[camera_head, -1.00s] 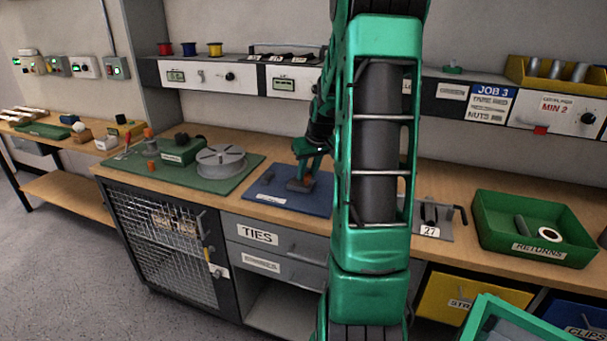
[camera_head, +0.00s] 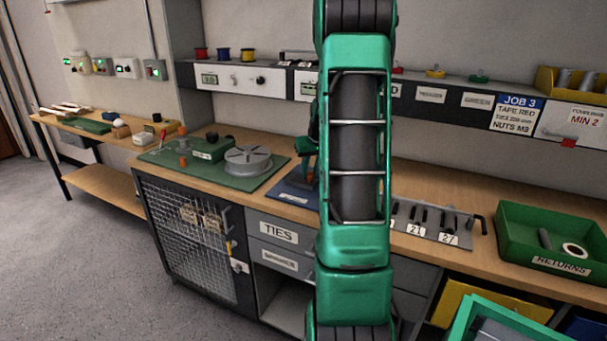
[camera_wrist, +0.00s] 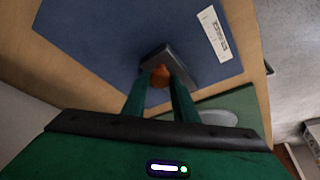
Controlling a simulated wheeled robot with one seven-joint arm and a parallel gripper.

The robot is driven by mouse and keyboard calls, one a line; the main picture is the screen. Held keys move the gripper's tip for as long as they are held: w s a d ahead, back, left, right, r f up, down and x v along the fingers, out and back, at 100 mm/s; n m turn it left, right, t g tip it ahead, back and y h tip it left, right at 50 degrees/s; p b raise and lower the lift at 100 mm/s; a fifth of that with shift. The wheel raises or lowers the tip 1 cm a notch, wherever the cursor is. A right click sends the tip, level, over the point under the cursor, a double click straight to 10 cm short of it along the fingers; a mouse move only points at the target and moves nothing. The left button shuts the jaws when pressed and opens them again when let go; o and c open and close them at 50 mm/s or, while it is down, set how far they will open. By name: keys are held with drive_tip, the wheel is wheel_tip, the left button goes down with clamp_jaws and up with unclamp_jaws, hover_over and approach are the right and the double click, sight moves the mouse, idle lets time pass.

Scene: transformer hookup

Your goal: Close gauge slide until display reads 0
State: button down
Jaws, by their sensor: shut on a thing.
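In the wrist view, my gripper (camera_wrist: 160,78) is shut on an orange knob (camera_wrist: 160,72). The knob sits on a dark grey block (camera_wrist: 178,62), apparently the gauge slide, which rests on the blue mat (camera_wrist: 115,45). In the head view, my arm covers most of the blue mat (camera_head: 287,194) and hides the fingertips and most of the block. A small lit display (camera_head: 209,79) is on the white panel of the shelf, and another display (camera_head: 308,89) is beside my arm. Their readings are too small to tell.
A green mat with a grey round reel (camera_head: 248,160) lies left of the blue mat. A grey rack of hex keys (camera_head: 435,222) and a green returns tray (camera_head: 550,250) stand to the right. The shelf (camera_head: 440,97) runs behind the bench.

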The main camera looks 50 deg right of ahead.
drive_tip(key=shift+w+r, duration=0.1)
drive_tip(key=shift+w, duration=0.1)
drive_tip(key=c, duration=1.4)
unclamp_jaws()
drive_tip(key=shift+c, duration=0.2)
drive_tip(key=v, duration=1)
drive_tip(key=shift+r, duration=0.3)
drive_tip(key=shift+s+a, duration=0.1)
drive_tip(key=shift+a, duration=0.1)
